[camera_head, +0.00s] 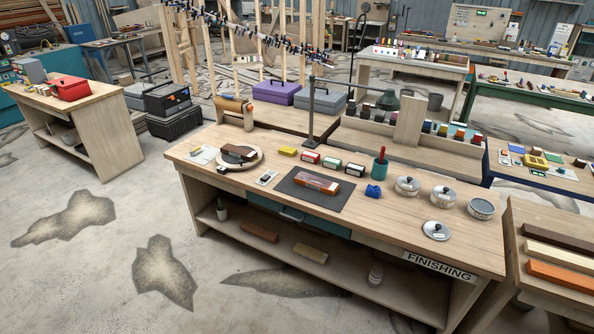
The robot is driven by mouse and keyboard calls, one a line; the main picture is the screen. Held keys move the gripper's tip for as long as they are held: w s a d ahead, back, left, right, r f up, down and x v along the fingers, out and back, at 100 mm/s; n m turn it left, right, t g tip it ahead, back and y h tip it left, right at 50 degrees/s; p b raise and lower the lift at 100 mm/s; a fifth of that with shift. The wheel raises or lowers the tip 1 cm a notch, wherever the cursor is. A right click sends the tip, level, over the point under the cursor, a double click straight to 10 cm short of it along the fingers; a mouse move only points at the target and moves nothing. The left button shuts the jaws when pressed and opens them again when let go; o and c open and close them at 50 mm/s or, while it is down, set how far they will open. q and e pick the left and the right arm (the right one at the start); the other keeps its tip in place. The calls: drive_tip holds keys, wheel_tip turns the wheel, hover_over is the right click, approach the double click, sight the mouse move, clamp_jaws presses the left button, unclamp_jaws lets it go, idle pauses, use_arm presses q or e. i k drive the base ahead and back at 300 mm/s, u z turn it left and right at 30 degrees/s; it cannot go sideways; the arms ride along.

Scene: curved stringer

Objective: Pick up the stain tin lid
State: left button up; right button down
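A silver, disc-shaped lid with a dark knob (436,231) lies flat on the finishing bench (330,215), near its front right edge. It looks like the stain tin lid. Behind it stand two silver tins with dark-knobbed lids on, one on the left (407,187) and one in the middle (443,198). To their right is a third tin (482,209) with no knobbed lid on top; its contents are too small to make out. Neither of my grippers shows in this view.
A dark mat (335,203) with a wood block, a blue object (373,191) and a green cup (379,169) are left of the tins. A lamp post (312,110) rises behind. A bench with wood boards (555,250) stands right. Open floor lies front left.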

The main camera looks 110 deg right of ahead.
sight(437, 231)
drive_tip(key=z, duration=4.9)
